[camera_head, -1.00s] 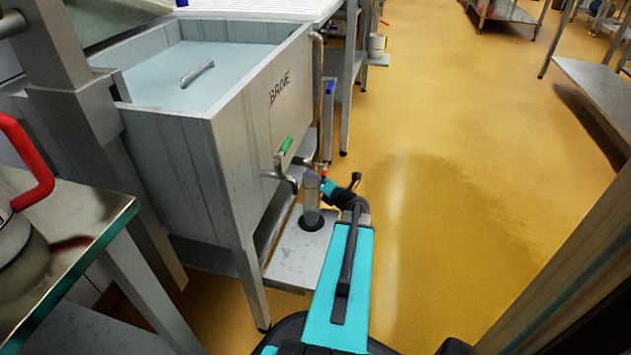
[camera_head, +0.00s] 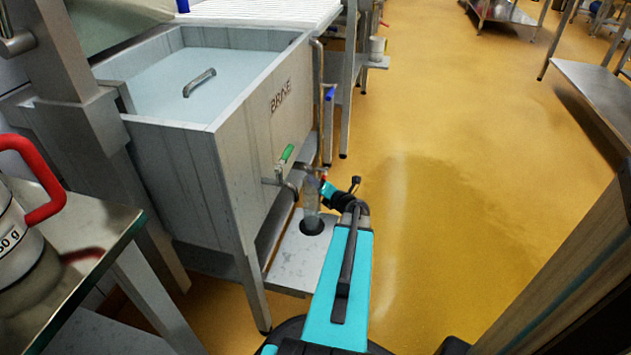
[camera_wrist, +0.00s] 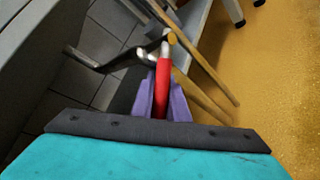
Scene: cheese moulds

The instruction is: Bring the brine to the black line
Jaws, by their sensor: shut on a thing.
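The brine tank (camera_head: 235,170) is a grey metal tub marked BRINE, filled with pale blue liquid (camera_head: 160,75). A tap with a green lever (camera_head: 287,153) sits on its front. A clear cylinder (camera_head: 311,212) stands upright below, beside my gripper. My gripper (camera_head: 323,182) is at the pipework right of the green tap. In the wrist view its purple fingers (camera_wrist: 163,100) are shut on a red lever (camera_wrist: 162,85), one on each side. The liquid level in the cylinder and the black line cannot be made out.
The cylinder's base is in a dark ring on a low metal shelf (camera_head: 291,262). A blue-handled tap (camera_head: 330,93) is behind. The yellow floor (camera_head: 450,190) at right is clear.

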